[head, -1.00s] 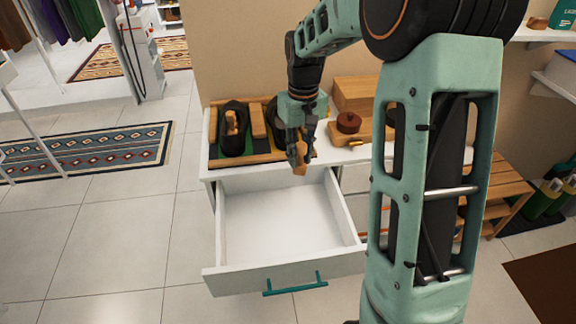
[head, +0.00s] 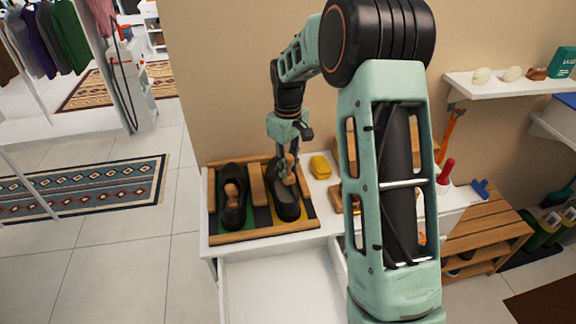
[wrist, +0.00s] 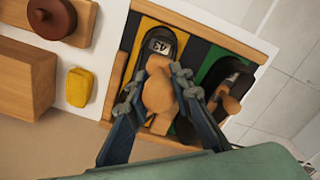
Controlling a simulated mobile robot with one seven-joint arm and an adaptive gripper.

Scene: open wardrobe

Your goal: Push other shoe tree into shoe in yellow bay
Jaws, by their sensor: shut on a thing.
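My gripper (head: 291,165) is shut on a wooden shoe tree (wrist: 158,92), which is at the dark shoe (head: 286,208) in the yellow bay. I cannot tell how far the tree is inside the shoe. The other dark shoe (head: 232,205) lies in the green bay (wrist: 212,72) with a wooden shoe tree (head: 232,190) in it. Both shoes lie in a wood-edged tray (head: 262,236) on the white cabinet top.
A yellow block (head: 321,167) stands right of the tray. The wrist view shows a wooden box (wrist: 22,85) and a round brown item (wrist: 52,17) beyond it. An open white drawer (head: 275,285) juts out below the tray. A slatted bench (head: 487,217) stands at right.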

